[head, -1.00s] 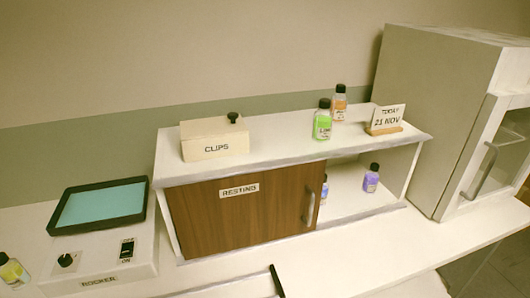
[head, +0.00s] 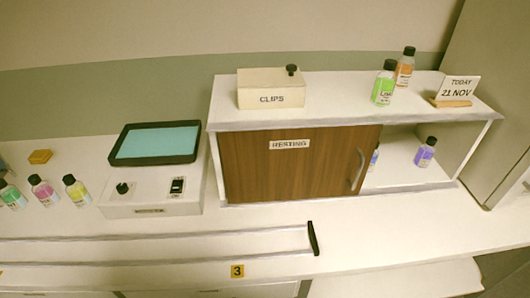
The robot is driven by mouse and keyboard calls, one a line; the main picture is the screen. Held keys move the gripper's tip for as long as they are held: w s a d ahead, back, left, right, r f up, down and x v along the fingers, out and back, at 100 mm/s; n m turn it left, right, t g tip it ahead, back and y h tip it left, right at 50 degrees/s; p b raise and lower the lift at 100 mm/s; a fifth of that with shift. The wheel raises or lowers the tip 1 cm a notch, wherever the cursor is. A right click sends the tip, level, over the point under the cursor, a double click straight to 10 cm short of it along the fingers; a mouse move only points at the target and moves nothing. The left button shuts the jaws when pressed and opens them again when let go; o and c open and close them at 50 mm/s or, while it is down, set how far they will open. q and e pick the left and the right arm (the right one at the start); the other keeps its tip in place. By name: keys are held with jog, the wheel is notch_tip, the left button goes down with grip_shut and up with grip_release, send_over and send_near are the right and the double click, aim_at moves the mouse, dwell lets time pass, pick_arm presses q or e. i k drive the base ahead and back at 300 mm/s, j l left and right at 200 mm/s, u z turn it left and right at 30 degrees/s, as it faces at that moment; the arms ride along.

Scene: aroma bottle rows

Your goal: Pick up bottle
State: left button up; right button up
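Several small bottles with black caps are in the head view. A green bottle (head: 384,86) and an orange bottle (head: 404,70) stand close together on top of the cabinet. A purple bottle (head: 425,154) stands on the open shelf below. A blue bottle (head: 374,158) on that shelf is mostly hidden behind the wooden door. On the counter at the far left stand a yellow bottle (head: 77,192), a pink bottle (head: 44,192) and a green-teal bottle (head: 12,196). Neither of my grippers shows.
The cabinet (head: 225,122) has a wooden sliding door (head: 290,172) marked "RESTING". A CLIPS box (head: 271,93) and a date sign (head: 456,91) stand on top. A rocker (head: 150,190) with a teal platform stands left of it. A rail with a black end (head: 313,239) runs along the front.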

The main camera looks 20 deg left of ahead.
aim_at(75, 190)
jog(key=u, duration=1.95)
